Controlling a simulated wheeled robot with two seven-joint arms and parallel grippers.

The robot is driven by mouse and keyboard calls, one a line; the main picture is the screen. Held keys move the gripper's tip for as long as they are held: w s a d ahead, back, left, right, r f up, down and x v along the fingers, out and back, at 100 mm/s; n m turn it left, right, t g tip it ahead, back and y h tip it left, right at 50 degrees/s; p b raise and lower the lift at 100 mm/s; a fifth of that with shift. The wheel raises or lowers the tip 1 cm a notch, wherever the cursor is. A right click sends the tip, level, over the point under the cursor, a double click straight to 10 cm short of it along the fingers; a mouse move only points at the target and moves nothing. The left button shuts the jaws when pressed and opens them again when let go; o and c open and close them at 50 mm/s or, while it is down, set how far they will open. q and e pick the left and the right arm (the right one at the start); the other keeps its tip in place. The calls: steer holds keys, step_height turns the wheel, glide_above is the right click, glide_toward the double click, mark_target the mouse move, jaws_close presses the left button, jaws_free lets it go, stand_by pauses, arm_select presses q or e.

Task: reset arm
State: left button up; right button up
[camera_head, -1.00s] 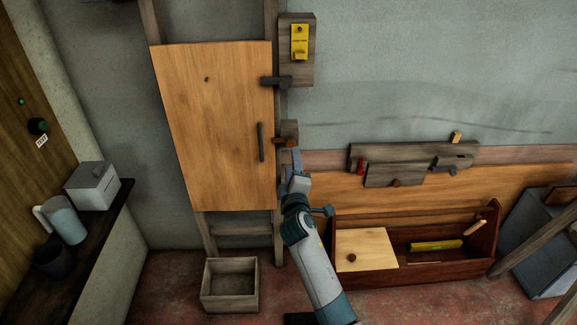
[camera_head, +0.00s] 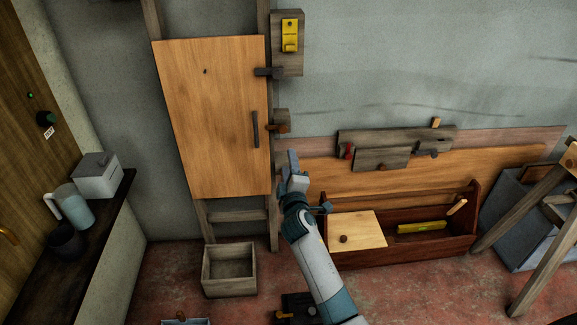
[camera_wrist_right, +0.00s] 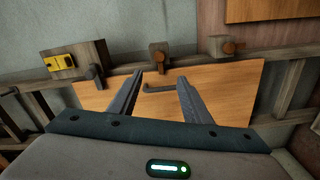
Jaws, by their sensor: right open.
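My right arm reaches up from the bottom middle of the head view. My right gripper (camera_head: 291,163) is in front of the wall, just right of the wooden hatch door (camera_head: 212,120) and below its lower latch (camera_head: 281,122). In the right wrist view the two fingers of my right gripper (camera_wrist_right: 157,95) are apart with nothing between them. Beyond them the door (camera_wrist_right: 215,88) appears with its dark handle (camera_wrist_right: 160,89). The door is shut against its frame. My left gripper is not in the frames.
A yellow switch (camera_head: 290,35) is on a board above right of the door. An empty wooden box (camera_head: 229,292) stands on the floor below. A toolbox (camera_head: 440,248) with a pale lid (camera_head: 357,230) stands right of my arm. A shelf at left holds a jug (camera_head: 75,209).

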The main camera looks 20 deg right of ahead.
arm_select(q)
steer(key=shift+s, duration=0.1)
arm_select(e)
steer(key=shift+f, duration=0.1)
